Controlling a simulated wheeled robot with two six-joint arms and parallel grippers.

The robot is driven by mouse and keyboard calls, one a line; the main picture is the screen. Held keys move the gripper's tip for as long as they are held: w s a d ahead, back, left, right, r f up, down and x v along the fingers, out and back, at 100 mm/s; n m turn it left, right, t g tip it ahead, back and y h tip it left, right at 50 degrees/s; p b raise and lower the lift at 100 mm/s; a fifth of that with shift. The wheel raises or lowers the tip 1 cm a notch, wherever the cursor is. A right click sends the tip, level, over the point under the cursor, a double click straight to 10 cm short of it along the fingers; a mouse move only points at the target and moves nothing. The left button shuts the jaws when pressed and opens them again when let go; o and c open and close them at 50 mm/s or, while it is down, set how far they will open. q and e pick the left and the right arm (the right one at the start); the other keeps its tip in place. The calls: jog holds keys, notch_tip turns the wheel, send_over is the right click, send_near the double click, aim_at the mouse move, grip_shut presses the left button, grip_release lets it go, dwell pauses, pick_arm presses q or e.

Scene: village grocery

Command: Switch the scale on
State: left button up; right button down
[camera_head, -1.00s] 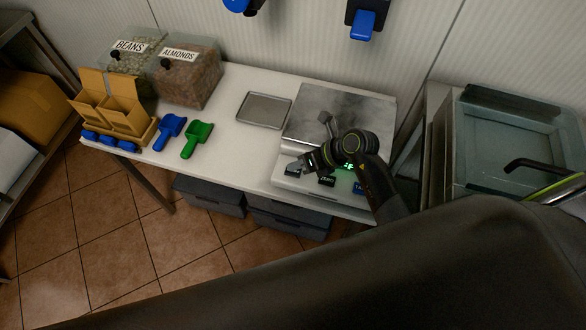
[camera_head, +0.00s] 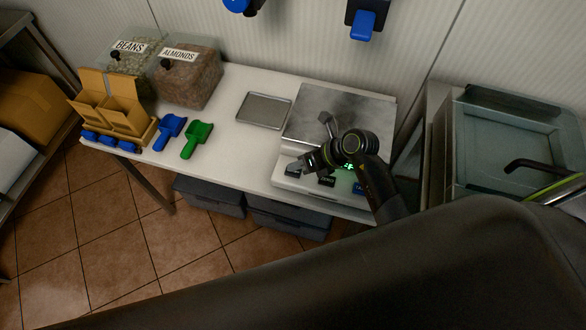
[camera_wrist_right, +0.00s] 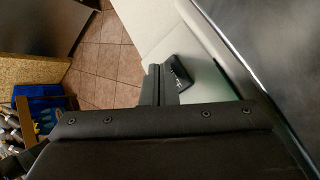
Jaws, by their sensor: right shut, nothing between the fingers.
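The scale has a grey metal pan (camera_head: 335,112) and a white front panel on the right part of the table. Its front carries a dark left button (camera_head: 292,169), a dark middle button (camera_head: 326,182) and a blue right button (camera_head: 358,188). Green light shows near the panel, partly behind my arm. My right gripper (camera_head: 306,164) is shut and empty, low over the panel by the left button. In the right wrist view, the finger ends (camera_wrist_right: 160,84) are beside a dark button (camera_wrist_right: 178,72) with a white label; contact cannot be told. My left gripper is not in view.
A metal tray (camera_head: 264,110) lies left of the scale. A blue scoop (camera_head: 170,131), a green scoop (camera_head: 197,139), a cardboard box (camera_head: 118,107) and the beans and almonds bins (camera_head: 188,78) stand further left. A sink (camera_head: 520,135) is at the right.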

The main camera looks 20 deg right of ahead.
aim_at(298, 172)
dwell(0.5)
jog(key=shift+f+b, duration=0.3)
jog(key=shift+f, duration=0.15)
jog(key=shift+r, duration=0.1)
dwell(0.4)
jog(key=shift+r+p, duration=0.35)
jog(key=shift+p, duration=0.2)
notch_tip(298, 172, up, 6)
jog(key=p, duration=0.5)
jog(key=shift+r+p, duration=0.1)
jog(key=shift+p, duration=0.2)
